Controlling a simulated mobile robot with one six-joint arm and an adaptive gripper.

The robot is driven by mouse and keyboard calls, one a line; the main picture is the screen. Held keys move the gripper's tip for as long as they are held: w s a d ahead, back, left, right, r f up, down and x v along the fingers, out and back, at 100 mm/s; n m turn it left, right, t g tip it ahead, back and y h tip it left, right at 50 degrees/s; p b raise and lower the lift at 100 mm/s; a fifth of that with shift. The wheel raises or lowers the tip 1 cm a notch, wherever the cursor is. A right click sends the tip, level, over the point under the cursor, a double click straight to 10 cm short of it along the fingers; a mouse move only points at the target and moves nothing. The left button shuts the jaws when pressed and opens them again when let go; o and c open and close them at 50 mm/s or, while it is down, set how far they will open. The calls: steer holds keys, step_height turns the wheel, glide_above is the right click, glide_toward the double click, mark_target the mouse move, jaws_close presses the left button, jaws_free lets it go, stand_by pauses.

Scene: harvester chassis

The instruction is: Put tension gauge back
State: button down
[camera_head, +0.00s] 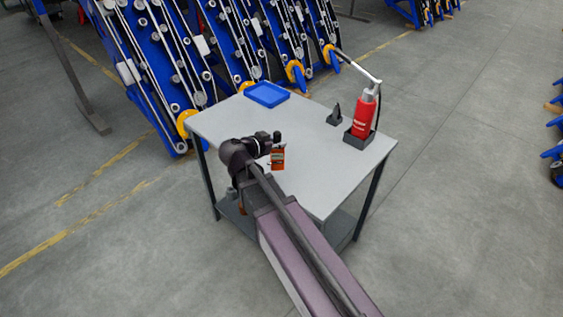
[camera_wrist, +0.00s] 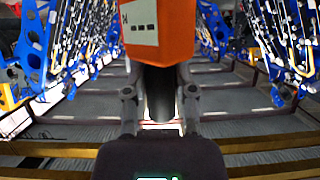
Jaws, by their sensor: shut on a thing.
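The tension gauge (camera_head: 277,159) is orange with a pale label, and it shows over the left front part of the grey table (camera_head: 325,175) in the head view. My gripper (camera_head: 274,143) is shut on it. In the wrist view the gauge (camera_wrist: 158,35) fills the top middle, and my gripper's fingers (camera_wrist: 160,97) close on its dark lower part. The gap between the gauge and the tabletop is hard to judge.
A blue tray (camera_head: 267,94) lies at the table's back left. A small black stand (camera_head: 334,116) and a red tool (camera_head: 363,117) in a dark holder (camera_head: 357,140) stand at the right. The tabletop's middle is clear. Blue machine frames (camera_head: 160,70) stand behind the table.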

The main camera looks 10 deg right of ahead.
steer(key=shift+s+d+f+b, duration=0.15)
steer(key=shift+s+f, duration=0.15)
steer(key=shift+s, duration=0.25)
steer(key=shift+s+f+b, duration=0.15)
steer(key=shift+s+f, duration=0.15)
steer(key=shift+s, duration=0.2)
steer(key=w+d, duration=0.2)
steer(key=w, duration=0.5)
steer(key=w+d+f+b, duration=0.1)
steer(key=w+d, duration=0.1)
steer(key=w, duration=0.6)
steer(key=shift+w+d+f, duration=0.2)
steer(key=shift+d+f, duration=0.05)
steer(key=shift+f+b, duration=0.1)
steer(key=shift+b, duration=0.25)
steer(key=shift+f+b, duration=1.65)
steer(key=shift+f, duration=0.1)
